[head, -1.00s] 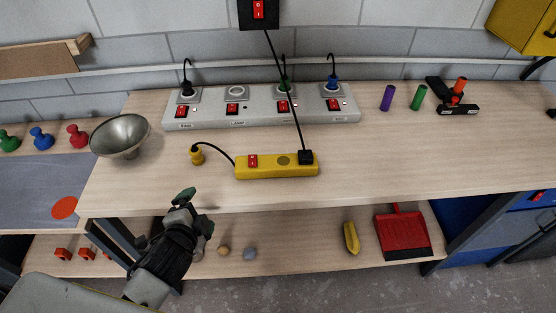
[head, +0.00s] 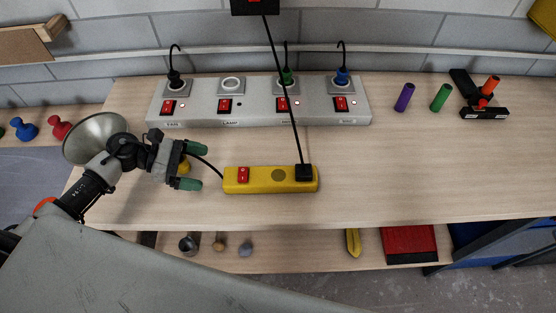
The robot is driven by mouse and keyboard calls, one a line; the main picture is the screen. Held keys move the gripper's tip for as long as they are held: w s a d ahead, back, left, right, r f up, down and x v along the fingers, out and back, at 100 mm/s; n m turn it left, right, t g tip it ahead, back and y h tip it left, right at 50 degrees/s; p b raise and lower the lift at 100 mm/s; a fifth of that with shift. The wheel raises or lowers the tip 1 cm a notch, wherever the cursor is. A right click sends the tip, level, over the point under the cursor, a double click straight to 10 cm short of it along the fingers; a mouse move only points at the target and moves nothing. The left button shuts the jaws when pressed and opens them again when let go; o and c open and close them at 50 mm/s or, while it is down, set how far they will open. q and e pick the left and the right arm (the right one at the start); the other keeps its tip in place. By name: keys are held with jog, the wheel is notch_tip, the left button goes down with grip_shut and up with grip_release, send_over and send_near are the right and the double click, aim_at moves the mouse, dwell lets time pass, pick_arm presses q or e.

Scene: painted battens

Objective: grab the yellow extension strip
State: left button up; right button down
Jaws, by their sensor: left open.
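The yellow extension strip (head: 262,186) lies on the wooden workbench, with a red switch at its left end. A black plug (head: 304,173) sits in its right end, with a black cable running up to a dark box on the wall. My left gripper (head: 196,166) is open just left of the strip, its green-tipped fingers pointing right toward it and apart from it. The strip's own short cord runs behind the gripper to a yellow plug (head: 184,167), mostly hidden by the fingers. My right gripper is not in view.
A grey socket panel (head: 255,112) with red switches and plugs stands behind the strip. Purple (head: 404,97) and green cylinders (head: 440,97) stand at the right. The bench right of the strip is clear.

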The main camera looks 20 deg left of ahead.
aim_at(230, 176)
pick_arm(q)
jog(key=d+p, duration=0.1)
jog(key=d, duration=0.1)
jog(key=d+f+p, duration=0.1)
jog(key=d, duration=0.1)
jog(key=shift+s+d, duration=0.1)
jog(key=shift+s, duration=0.05)
jog(key=shift+d+f, duration=0.2)
jog(key=shift+d, duration=0.05)
jog(key=shift+w+d+f, duration=0.15)
jog(key=shift+w+d, duration=0.15)
jog(key=shift+w, duration=0.05)
jog(key=p+x, duration=0.2)
jog(key=x, duration=0.2)
jog(key=shift+d, duration=0.15)
jog(key=shift+w+d+f, duration=0.1)
jog(key=shift+d+f, duration=0.1)
jog(key=shift+f, duration=0.05)
jog(key=shift+c, duration=0.6)
jog(key=c, duration=1)
jog(key=shift+c, duration=0.4)
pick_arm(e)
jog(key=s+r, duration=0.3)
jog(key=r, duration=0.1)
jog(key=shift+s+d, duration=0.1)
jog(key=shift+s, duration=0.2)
pick_arm(q)
jog(key=shift+r, duration=0.1)
